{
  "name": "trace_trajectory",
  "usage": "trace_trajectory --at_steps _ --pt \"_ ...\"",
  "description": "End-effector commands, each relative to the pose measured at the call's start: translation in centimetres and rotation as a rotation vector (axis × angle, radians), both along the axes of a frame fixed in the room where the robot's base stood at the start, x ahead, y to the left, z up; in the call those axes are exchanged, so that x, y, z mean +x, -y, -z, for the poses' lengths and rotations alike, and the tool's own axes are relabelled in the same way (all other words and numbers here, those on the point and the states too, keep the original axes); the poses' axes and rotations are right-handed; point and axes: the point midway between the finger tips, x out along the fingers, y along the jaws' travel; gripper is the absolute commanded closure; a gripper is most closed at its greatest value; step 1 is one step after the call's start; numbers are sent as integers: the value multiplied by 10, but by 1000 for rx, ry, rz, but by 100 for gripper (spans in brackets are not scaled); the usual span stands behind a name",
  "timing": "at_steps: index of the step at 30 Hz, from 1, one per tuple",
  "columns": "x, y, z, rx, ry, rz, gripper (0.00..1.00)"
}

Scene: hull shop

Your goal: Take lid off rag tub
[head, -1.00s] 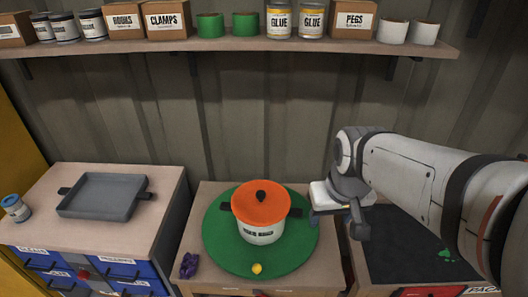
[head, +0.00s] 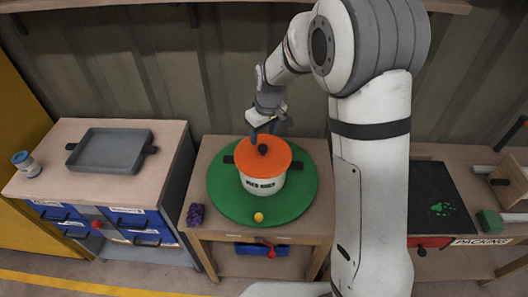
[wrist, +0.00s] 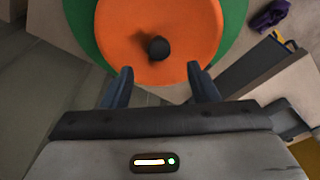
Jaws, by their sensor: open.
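The rag tub (head: 262,183) is a white pot with dark side handles, standing on a round green mat (head: 225,200) on the middle bench. Its orange lid (head: 277,157) is on top, with a black knob (head: 263,149) at the centre. My gripper (head: 268,134) is just behind and above the knob in the head view. In the wrist view the lid (wrist: 190,25) fills the upper middle, and the knob (wrist: 158,48) lies ahead of and between the fingertips of my open gripper (wrist: 160,80). The gripper is empty.
A yellow ball (head: 259,217) and a purple cloth (head: 195,215) lie at the front of the middle bench. A grey tray (head: 108,150) and a blue-banded can (head: 26,164) stand on the left bench. A black mat (head: 432,190) lies on the right.

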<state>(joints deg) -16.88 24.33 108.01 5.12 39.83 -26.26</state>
Motion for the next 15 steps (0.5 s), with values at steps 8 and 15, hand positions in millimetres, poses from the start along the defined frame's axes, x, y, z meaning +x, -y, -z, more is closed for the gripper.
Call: trace_trajectory --at_steps 8,15 --pt "0 1 39 -1 -3 2 46" --pt "3 0 54 0 0 3 46"
